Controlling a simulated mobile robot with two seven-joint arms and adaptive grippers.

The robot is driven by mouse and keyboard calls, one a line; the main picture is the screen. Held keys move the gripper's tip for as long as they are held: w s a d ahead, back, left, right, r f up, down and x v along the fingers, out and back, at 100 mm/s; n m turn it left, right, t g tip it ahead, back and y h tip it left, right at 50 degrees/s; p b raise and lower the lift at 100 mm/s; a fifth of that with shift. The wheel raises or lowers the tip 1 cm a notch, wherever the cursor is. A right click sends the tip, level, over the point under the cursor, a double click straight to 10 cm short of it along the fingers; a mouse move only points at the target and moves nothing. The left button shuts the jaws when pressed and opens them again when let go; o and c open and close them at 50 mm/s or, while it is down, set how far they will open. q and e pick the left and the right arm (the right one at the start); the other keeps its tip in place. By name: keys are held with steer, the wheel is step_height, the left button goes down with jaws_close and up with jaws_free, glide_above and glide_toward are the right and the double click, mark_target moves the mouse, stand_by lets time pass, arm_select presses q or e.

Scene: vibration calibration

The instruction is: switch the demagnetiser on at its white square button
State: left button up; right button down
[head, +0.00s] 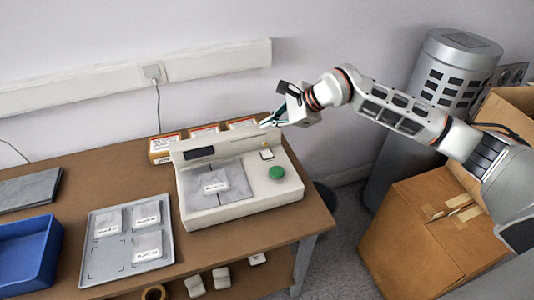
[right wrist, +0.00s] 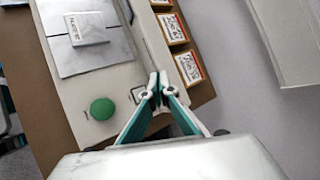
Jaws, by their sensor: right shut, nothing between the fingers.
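The demagnetiser (head: 240,208) is a pale box on the table, with a dark display on its raised back part. Its white square button (head: 266,154) is at the back right of the top, behind the round green button (head: 277,172). In the right wrist view the green button (right wrist: 103,109) is clear, and the square button (right wrist: 137,94) is partly hidden by a finger. A labelled block (head: 215,186) lies on the device's grey plate. My right gripper (head: 267,122) is shut and empty, above the device's back right, apart from the square button in the head view. My left gripper is not in view.
Orange-and-white boxes (head: 164,147) stand behind the device. A grey tray (head: 88,268) with labelled blocks and a blue bin (head: 28,252) are at the left. A cardboard box (head: 425,240) and a grey cylinder (head: 425,110) stand right of the table.

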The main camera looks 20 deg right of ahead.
mark_target(269, 155)
step_height(269, 155, down, 8)
steer(key=b, duration=0.3)
steer(key=shift+b, duration=0.4)
steer(key=shift+f, duration=0.4)
arm_select(q)
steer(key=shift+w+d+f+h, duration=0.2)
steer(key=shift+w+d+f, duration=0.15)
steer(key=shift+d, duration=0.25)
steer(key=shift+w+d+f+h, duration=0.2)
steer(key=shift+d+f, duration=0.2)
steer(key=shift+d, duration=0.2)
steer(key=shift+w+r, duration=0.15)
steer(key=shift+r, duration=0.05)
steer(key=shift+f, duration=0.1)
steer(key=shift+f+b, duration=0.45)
steer(key=shift+b, duration=0.05)
arm_select(e)
steer(key=shift+f, duration=0.4)
